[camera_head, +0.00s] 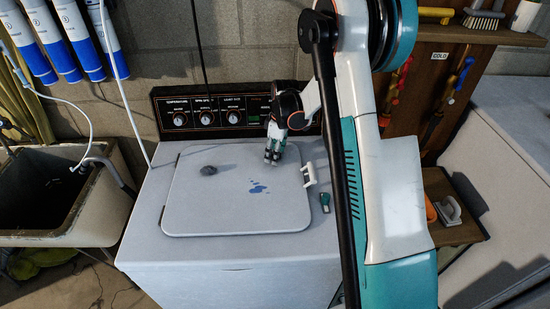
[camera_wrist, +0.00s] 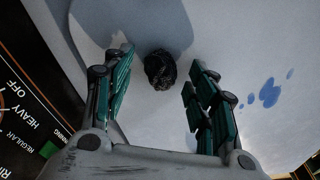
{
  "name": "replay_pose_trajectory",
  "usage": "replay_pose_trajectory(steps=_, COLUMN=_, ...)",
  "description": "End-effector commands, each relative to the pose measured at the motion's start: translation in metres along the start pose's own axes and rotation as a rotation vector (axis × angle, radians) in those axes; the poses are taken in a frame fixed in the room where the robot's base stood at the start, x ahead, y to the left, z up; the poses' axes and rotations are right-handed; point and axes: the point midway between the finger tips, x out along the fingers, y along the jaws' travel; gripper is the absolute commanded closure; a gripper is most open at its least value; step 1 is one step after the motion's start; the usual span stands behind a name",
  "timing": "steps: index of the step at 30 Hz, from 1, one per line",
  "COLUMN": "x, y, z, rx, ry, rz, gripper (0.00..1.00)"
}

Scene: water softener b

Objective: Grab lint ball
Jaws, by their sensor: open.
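Blue liquid spots (camera_head: 258,188) mark the lid. A white lid handle (camera_head: 309,174) and a small teal item (camera_head: 325,203) are at its right. The control panel (camera_head: 215,112) rises behind. A utility sink (camera_head: 60,195) stands left, a wooden shelf (camera_head: 455,205) right.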

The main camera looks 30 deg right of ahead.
Motion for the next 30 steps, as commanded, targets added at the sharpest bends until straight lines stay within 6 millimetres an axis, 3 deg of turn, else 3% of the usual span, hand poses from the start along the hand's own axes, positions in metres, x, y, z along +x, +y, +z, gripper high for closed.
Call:
replay_pose_trajectory(steps=7, x=0.0027, y=0.0, z=-0.0001, rx=0.0, ry=0.0, rz=0.0, gripper=0.48)
replay_pose_trajectory(steps=8, x=0.0027, y=0.0, z=-0.0001, rx=0.0, ry=0.0, rz=0.0, gripper=0.54)
replay_pose_trajectory(steps=15, x=0.0026, y=0.0, z=-0.0001, rx=0.0, ry=0.0, rz=0.0, gripper=0.76)
replay_pose_trajectory(steps=30, x=-0.0025, y=-0.0001, z=-0.0006, rx=0.0, ry=0.0, rz=0.0, gripper=0.77)
